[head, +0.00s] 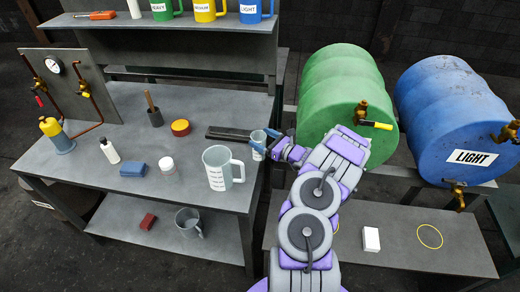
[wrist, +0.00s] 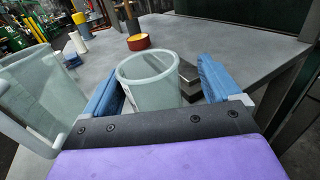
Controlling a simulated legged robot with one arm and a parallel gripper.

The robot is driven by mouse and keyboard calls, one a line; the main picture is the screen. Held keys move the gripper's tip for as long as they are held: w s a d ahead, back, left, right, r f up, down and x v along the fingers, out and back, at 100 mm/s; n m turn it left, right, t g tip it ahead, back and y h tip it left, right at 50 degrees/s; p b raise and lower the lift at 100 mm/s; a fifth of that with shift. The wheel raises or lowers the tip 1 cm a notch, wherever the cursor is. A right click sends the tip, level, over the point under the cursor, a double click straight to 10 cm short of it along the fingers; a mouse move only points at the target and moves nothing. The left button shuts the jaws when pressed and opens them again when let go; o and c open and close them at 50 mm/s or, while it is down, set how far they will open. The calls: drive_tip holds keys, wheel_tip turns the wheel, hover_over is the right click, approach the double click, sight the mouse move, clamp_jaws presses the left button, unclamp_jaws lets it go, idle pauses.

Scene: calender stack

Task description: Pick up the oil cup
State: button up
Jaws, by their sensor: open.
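A small clear cup (head: 258,139), which looks like the oil cup, stands upright near the right edge of the workbench. In the wrist view, the cup (wrist: 150,84) is between the two blue fingers of my gripper (wrist: 160,68). The left finger is close to its wall, and a gap shows at the right finger. In the head view, my gripper (head: 268,147) is open at the cup, with the arm reaching in from the right. The dark gripper body hides the lower part of the cup in the wrist view.
A larger clear measuring jug (head: 218,170) stands left of the cup; it also fills the wrist view's left side (wrist: 45,90). A dark flat bar (head: 228,133) lies behind. A yellow-topped tin (head: 180,128) is farther left.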

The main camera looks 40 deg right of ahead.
sight(253, 136)
drive_tip(key=w+a, duration=0.1)
drive_tip(key=w, duration=0.2)
drive_tip(key=shift+a, duration=0.35)
drive_tip(key=shift+a+r, duration=0.2)
drive_tip(key=shift+a, duration=0.2)
drive_tip(key=shift+d+f, duration=0.2)
drive_tip(key=shift+d, duration=0.55)
drive_tip(key=c, duration=0.6)
drive_tip(key=shift+a+r, duration=0.15)
drive_tip(key=shift+a, duration=0.4)
drive_tip(key=c, duration=0.6)
drive_tip(key=shift+c, duration=0.7)
drive_tip(key=shift+d, duration=0.2)
